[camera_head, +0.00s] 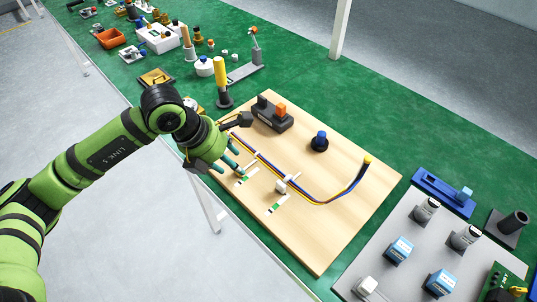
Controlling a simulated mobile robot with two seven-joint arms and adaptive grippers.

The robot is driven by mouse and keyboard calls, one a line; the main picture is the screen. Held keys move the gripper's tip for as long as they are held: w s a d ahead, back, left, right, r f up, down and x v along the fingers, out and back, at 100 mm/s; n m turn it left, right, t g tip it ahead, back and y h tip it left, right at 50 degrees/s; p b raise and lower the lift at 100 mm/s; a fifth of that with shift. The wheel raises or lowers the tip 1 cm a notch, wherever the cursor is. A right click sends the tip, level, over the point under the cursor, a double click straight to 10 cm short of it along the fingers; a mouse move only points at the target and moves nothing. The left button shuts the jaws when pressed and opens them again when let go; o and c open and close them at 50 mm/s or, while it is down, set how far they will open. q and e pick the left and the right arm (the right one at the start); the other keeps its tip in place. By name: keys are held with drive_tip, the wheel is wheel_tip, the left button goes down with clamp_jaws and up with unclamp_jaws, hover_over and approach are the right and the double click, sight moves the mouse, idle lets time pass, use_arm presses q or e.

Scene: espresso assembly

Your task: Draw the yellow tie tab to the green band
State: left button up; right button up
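A bundle of dark, blue and yellow wires (318,200) curves across the wooden board (320,245), its right end raised. A white tie with a green band (275,207) lies at the bundle's near side, its white head (283,186) at the wires. Another strip with a green band (243,181) lies further left, just below my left gripper's fingertips. My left gripper (238,160) is low over the left part of the bundle, its teal fingers pointing down right. I cannot tell whether it holds anything. No yellow tab can be made out; the hand hides part of that area. My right gripper is not in view.
A dark block with an orange part (272,115) and a blue-topped knob (319,141) stand on the board behind the wires. A yellow post (221,80) stands beyond the board. A grey panel (410,275) with blue-labelled parts lies at right. The board's near right is clear.

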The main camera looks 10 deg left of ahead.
use_arm(q)
drive_tip(key=shift+t+y, duration=0.3)
drive_tip(key=shift+y, duration=0.2)
drive_tip(key=f, duration=0.1)
drive_tip(key=w+f, duration=0.1)
drive_tip(key=f, duration=0.1)
drive_tip(key=w+f+p, duration=0.1)
drive_tip(key=shift+w+f, duration=0.25)
drive_tip(key=shift+f, duration=0.1)
drive_tip(key=shift+w+d+f, duration=0.15)
drive_tip(key=shift+f, duration=0.35)
clamp_jaws()
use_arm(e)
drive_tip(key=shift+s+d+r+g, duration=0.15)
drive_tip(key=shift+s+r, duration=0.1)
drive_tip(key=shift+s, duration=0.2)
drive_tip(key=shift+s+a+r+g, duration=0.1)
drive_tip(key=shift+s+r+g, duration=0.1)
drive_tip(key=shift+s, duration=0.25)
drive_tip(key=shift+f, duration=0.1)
